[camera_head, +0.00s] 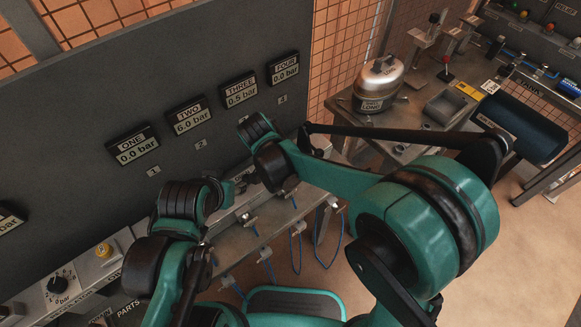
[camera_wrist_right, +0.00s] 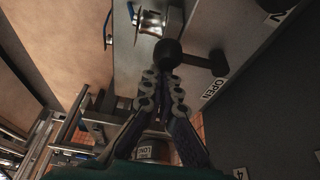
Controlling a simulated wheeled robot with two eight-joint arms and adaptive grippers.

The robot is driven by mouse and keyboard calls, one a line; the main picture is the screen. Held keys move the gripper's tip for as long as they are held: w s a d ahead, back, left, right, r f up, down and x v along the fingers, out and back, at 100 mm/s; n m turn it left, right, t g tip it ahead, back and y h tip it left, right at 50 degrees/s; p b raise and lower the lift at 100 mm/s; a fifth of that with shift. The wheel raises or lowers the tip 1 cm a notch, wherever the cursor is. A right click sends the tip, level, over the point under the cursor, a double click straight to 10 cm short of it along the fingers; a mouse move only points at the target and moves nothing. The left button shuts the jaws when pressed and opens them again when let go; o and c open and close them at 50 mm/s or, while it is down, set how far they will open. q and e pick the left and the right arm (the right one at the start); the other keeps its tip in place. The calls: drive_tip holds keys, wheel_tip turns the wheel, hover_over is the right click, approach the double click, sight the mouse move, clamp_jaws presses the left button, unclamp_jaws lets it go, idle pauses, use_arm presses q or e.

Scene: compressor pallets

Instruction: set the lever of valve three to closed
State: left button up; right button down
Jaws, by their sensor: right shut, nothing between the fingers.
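In the right wrist view, my right gripper (camera_wrist_right: 161,78) is shut and empty. Its fingertips are right at a black round knob (camera_wrist_right: 168,53), from which a dark lever arm (camera_wrist_right: 208,63) runs to the right. I cannot tell whether they touch it. An OPEN label (camera_wrist_right: 215,88) is on the plate beside the lever. A metal valve fitting (camera_wrist_right: 150,22) lies just beyond. In the head view, the gauge marked THREE (camera_head: 240,92) reads 0.5 bar. The valves below it are largely covered by my arms. My left gripper's fingers cannot be made out near the bench.
Gauges ONE (camera_head: 133,147), TWO (camera_head: 189,116) and FOUR (camera_head: 284,69) share the grey panel (camera_head: 90,90). Blue cords (camera_head: 298,250) hang from the bench front. A metal tank (camera_head: 378,85) and a grey tray (camera_head: 446,106) stand on the right-hand table.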

idle(0.5)
wheel_tip(320, 180, up, 10)
drive_tip(key=p, duration=0.4)
drive_tip(key=shift+d, duration=0.15)
drive_tip(key=shift+w+r, duration=0.1)
drive_tip(key=s+d+n+t+y+b, duration=0.1)
drive_tip(key=s+d+n, duration=0.3)
drive_tip(key=d, duration=0.7)
drive_tip(key=s+d+r+n+t+y, duration=0.1)
drive_tip(key=s+d+n+t, duration=0.2)
drive_tip(key=s+d, duration=0.6)
drive_tip(key=shift+d+r+n+y+b, duration=0.3)
drive_tip(key=shift+d+n+y+b, duration=0.1)
drive_tip(key=shift+d+n, duration=0.7)
